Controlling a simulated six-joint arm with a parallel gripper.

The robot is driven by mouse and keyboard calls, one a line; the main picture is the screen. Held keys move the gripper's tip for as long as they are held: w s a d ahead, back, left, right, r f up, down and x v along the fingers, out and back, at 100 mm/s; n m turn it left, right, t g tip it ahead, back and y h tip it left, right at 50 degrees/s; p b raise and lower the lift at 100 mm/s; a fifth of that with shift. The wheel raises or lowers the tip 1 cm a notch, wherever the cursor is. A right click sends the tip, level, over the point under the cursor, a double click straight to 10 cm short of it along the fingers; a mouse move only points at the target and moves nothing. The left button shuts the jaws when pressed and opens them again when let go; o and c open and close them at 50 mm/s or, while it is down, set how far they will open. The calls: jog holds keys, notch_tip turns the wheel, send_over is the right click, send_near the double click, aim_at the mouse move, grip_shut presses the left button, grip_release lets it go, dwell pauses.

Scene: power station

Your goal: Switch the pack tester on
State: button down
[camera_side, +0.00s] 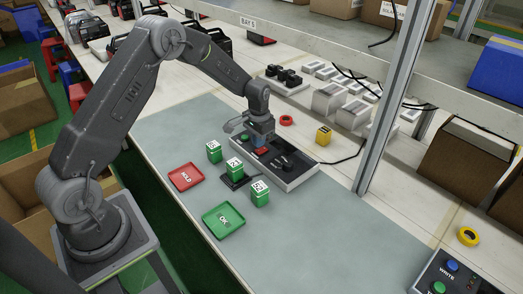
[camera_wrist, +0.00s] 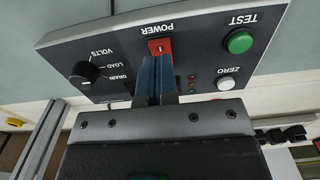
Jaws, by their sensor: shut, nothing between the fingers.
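The pack tester (camera_side: 297,177) is a grey box with a dark panel on the bench. In the wrist view the tester (camera_wrist: 205,52) shows a red POWER rocker switch (camera_wrist: 160,46), a green TEST button (camera_wrist: 238,42), a white ZERO button (camera_wrist: 226,83) and a black VOLTS/LOAD/DRAIN knob (camera_wrist: 85,73). My gripper (camera_wrist: 156,62) is shut and empty, with its blue fingertips right beside the POWER switch's lower edge in the picture. I cannot tell whether they touch it. In the side view my gripper (camera_side: 260,141) points down over the tester's left part. The small lamps (camera_wrist: 192,83) look dim.
Green battery packs (camera_side: 214,151) stand near the tester, one in a black cradle (camera_side: 236,181). A red HOLD tray (camera_side: 186,177) and a green OK tray (camera_side: 224,220) lie in front. A metal post (camera_side: 388,105) rises at right.

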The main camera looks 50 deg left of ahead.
jog(key=shift+f, duration=1.35)
dwell(0.5)
jog(key=shift+r, duration=3.55)
jog(key=shift+r, duration=0.1)
notch_tip(320, 180, up, 10)
jog(key=t, duration=0.1)
send_over(259, 151)
jog(key=s+d, duration=0.3)
jog(key=s, duration=0.1)
jog(key=s+d+r+t, duration=0.2)
jog(key=s+d+r, duration=0.2)
jog(key=s+r, duration=0.35)
jog(key=s+d+r+t, duration=0.1)
jog(key=s+d+r, duration=0.1)
jog(key=s, duration=0.7)
jog(key=s+d+r+t, duration=0.1)
jog(key=s+d+r, duration=0.1)
jog(key=s, duration=0.7)
jog(key=shift+d+r+t, duration=0.2)
jog(key=shift+d+t, duration=0.1)
jog(key=shift+d, duration=0.3)
